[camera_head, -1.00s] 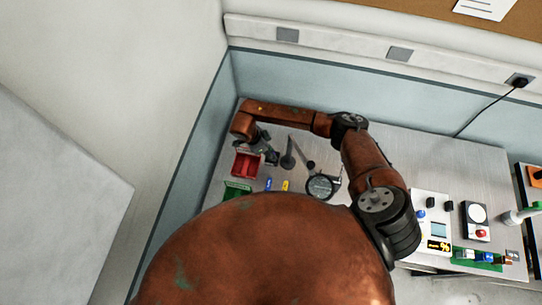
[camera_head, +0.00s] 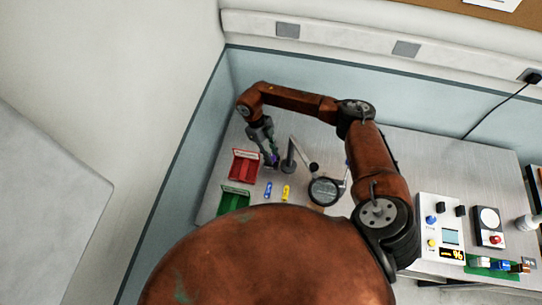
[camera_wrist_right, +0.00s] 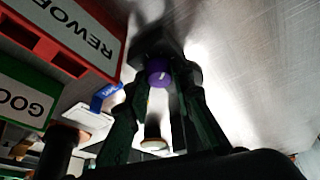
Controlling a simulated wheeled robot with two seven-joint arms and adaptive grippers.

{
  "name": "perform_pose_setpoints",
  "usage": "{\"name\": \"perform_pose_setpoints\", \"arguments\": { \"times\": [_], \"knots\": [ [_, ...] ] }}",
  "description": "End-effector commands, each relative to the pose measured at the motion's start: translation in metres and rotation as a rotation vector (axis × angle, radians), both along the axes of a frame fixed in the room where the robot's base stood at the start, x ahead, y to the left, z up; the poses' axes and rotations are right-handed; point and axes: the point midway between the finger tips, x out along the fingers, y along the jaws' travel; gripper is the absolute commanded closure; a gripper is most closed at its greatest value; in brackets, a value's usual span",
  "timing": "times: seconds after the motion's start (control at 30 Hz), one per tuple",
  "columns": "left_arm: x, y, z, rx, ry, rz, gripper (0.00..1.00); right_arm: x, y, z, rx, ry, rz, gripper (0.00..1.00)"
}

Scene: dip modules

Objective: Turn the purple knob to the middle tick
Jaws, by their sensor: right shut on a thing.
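The purple knob (camera_wrist_right: 159,72) shows between the fingers of my right gripper (camera_wrist_right: 160,82) in the wrist view. A dark body (camera_wrist_right: 158,44) lies right behind it. The right gripper is shut on the knob, though the exact contact is in shadow. In the head view my right gripper (camera_head: 272,157) points down at the bench beside the red bin, with a small purple patch at its tips. The ticks cannot be made out in either view. My left gripper is not in view.
A red bin (camera_head: 234,167) and a green bin (camera_head: 224,203) stand left of the gripper. A stand (camera_head: 289,157) and a round magnifier (camera_head: 324,191) stand to its right. Blue (camera_head: 268,192) and yellow (camera_head: 286,193) pieces lie in front. A white panel (camera_head: 427,211) sits far right.

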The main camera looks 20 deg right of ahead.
Motion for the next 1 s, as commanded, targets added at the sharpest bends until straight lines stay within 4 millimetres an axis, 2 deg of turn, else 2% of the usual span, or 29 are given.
{"name": "perform_pose_setpoints", "arguments": {
  "times": [0.5,1.0],
  "knots": [
    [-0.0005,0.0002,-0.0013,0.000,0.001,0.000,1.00,-0.0001,-0.0030,-0.0008,0.001,0.000,-0.447,1.00],
    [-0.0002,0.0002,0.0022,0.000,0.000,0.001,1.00,-0.0001,-0.0035,-0.0010,0.001,-0.001,-0.628,1.00]
  ]
}}
